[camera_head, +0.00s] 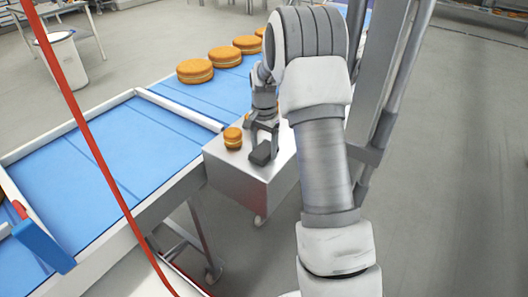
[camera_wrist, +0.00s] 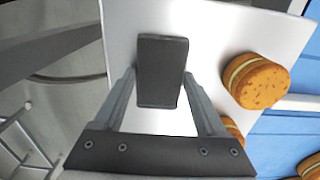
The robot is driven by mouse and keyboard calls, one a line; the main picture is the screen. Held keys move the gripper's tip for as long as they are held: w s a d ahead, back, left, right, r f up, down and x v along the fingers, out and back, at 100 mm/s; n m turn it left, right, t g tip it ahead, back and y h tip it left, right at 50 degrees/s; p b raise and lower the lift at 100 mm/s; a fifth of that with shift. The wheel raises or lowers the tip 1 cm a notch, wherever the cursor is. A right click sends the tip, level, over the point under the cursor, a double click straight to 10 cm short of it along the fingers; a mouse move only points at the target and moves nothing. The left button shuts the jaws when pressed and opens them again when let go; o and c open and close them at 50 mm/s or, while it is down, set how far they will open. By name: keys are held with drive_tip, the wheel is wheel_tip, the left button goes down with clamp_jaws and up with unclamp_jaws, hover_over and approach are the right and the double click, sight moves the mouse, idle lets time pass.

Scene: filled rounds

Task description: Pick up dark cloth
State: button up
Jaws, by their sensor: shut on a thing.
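The dark cloth (camera_wrist: 161,70) is a small dark grey folded rectangle in the wrist view, lying between my fingertips over the white top of a small stand. In the head view the dark cloth (camera_head: 261,154) shows at the lower end of my gripper, near the front edge of that stand. My gripper (camera_head: 264,142) points down and is shut on the cloth. It also shows in the wrist view (camera_wrist: 160,85), with one finger at each side of the cloth. I cannot tell whether the cloth still touches the top.
The white stand (camera_head: 240,185) also carries small filled rounds (camera_head: 233,138) just left of my gripper; two show in the wrist view (camera_wrist: 257,81). A blue conveyor (camera_head: 120,155) with larger rounds (camera_head: 195,71) runs alongside. A red cable or pole (camera_head: 75,115) crosses the left. Floor at right is clear.

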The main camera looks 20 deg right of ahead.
sight(266, 150)
drive_tip(key=shift+r, duration=0.6)
drive_tip(key=r, duration=0.3)
drive_tip(key=shift+s+d+r, duration=0.2)
drive_tip(key=shift+s+d, duration=0.05)
drive_tip(key=shift+s, duration=0.15)
drive_tip(key=s+d+r+b, duration=0.1)
drive_tip(key=s+d+r, duration=0.3)
drive_tip(key=s, duration=0.6)
wheel_tip(266, 150, up, 2)
drive_tip(key=shift+d+r, duration=0.2)
